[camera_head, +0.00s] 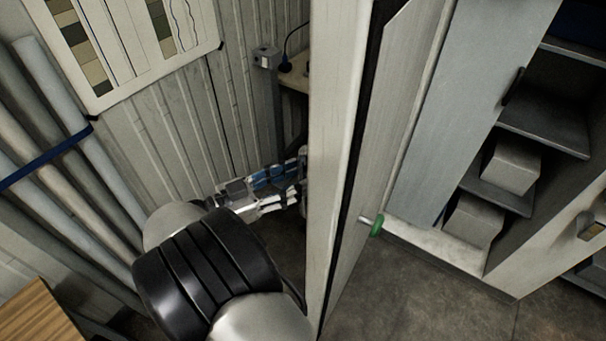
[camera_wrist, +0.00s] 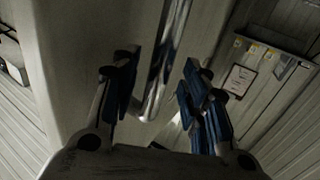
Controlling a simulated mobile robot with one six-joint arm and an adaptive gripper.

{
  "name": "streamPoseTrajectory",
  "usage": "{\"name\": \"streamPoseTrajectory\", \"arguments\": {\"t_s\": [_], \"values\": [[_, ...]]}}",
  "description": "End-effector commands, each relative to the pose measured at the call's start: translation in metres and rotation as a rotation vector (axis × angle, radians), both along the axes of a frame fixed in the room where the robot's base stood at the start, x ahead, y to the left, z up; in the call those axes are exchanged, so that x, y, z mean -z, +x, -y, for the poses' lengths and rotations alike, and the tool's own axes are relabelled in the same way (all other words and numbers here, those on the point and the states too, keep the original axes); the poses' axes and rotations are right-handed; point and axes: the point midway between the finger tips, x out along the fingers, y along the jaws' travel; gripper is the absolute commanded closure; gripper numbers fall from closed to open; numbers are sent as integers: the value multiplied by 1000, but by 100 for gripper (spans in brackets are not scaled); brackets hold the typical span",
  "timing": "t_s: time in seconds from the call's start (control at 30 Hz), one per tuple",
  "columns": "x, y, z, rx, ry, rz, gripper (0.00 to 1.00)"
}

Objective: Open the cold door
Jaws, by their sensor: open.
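The cold door (camera_head: 338,130) is a thick pale panel standing ajar, its edge facing me in the head view. A dark seal runs along that edge, and a green knob (camera_head: 376,225) sticks out of its right-hand face. My gripper (camera_head: 297,185) is at the left-hand face, its tips partly hidden by the door edge. In the wrist view, a shiny metal bar handle (camera_wrist: 172,55) stands on the door's pale face (camera_wrist: 90,40). My open gripper (camera_wrist: 160,90) has its blue-padded fingers on either side of the handle's lower end. I cannot tell whether either finger touches it.
Shelves with pale blocks (camera_head: 513,165) stand right of the door, beside a blue-grey panel (camera_head: 465,85). Long pale tubes (camera_head: 75,120) with a blue strap lean at left. A chart board (camera_head: 125,45) hangs on the ribbed wall. Floor (camera_head: 420,295) is clear right of the door.

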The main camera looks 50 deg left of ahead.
Motion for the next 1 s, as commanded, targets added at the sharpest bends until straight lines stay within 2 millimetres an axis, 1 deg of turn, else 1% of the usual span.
{"name": "streamPoseTrajectory", "arguments": {"t_s": [0.03,0.2,0.3,0.4,0.5,0.6,1.0], "values": [[0,-12,-4,-5,1,1,59],[1,-48,-14,-4,0,-1,59],[1,-64,-18,-3,0,0,59],[1,-76,-21,-1,0,0,59],[1,-83,-23,-1,-1,0,59],[0,-85,-24,0,-1,0,59],[0,-85,-24,0,-1,0,59]]}}
